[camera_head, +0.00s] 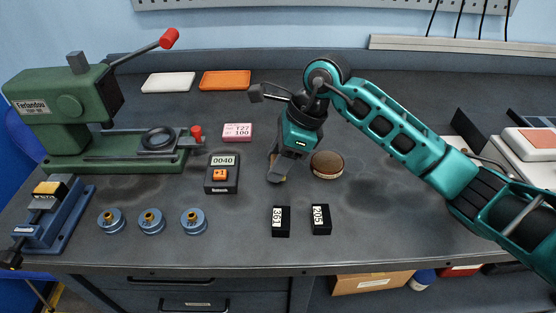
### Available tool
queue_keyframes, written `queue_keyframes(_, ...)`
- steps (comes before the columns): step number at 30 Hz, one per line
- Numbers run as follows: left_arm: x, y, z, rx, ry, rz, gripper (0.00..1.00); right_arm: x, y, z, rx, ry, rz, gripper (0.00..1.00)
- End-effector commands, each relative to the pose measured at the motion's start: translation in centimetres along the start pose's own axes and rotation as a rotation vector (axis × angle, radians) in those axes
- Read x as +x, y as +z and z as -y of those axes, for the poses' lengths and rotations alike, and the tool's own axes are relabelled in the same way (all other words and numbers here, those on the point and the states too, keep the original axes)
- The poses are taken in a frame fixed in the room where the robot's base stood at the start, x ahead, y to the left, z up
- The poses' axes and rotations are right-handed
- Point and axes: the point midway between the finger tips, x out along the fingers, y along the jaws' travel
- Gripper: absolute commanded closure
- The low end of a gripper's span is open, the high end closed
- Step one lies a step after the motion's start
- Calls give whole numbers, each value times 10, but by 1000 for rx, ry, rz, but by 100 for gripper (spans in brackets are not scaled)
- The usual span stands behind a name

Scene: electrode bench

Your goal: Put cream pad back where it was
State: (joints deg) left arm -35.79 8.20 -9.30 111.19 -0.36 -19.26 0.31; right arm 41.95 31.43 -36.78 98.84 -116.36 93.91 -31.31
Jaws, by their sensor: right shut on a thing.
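My right gripper (278,170) points down at the middle of the bench, just left of a round brown-topped pad with a pale cream side (327,165). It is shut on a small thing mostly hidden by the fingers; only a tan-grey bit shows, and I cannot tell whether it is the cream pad. A flat cream-white rectangular pad (168,83) lies at the back left beside an orange one (225,80). My left gripper is out of view.
A green press (70,110) stands at left, with a blue vise (55,215) in front. Nearby are a pink box (237,131), a meter reading 0040 (222,176), several blue cups (151,221) and two black blocks (281,222) (321,220).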

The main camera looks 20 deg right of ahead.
Motion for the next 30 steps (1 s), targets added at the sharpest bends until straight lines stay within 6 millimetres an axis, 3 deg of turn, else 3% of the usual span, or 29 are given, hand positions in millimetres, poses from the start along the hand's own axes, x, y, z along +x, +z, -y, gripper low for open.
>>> queue_keyframes(12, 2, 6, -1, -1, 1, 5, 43, 8, -4, 0, -1, -3, 1, 78)
queue_keyframes(13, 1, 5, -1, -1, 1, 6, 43, 7, -3, 0, -1, -2, 1, 51)
queue_keyframes(20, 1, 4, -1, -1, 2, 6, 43, 6, -3, 0, 0, -2, 0, 29)
queue_keyframes(30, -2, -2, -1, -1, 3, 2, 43, 1, 0, 0, 0, -2, 1, 28)
